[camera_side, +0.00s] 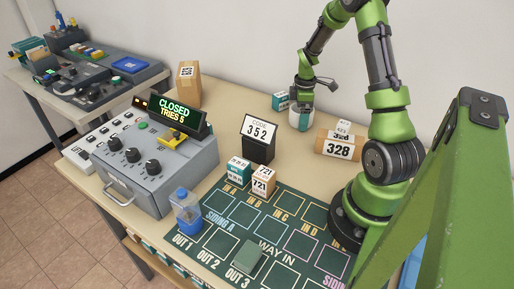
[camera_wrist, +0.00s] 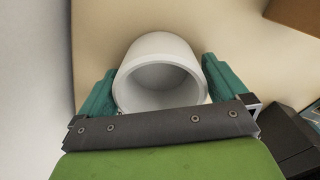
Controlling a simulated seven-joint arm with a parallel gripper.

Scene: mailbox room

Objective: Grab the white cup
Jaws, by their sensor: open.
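The white cup (camera_wrist: 160,48) fills the middle of the wrist view, its open mouth facing the camera. It looks empty inside. My gripper (camera_wrist: 158,84) is open, with one teal finger on the left of the cup and one on the right. A small gap to the fingers is hard to judge, so I cannot tell whether they touch it. In the side view the cup (camera_side: 299,122) stands on the table near the back wall, and my gripper (camera_side: 302,106) is right above it, partly covering it.
A black stand with code 352 (camera_side: 258,145) is in front. A dark green mat (camera_side: 225,213) with marked squares covers the front of the table.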

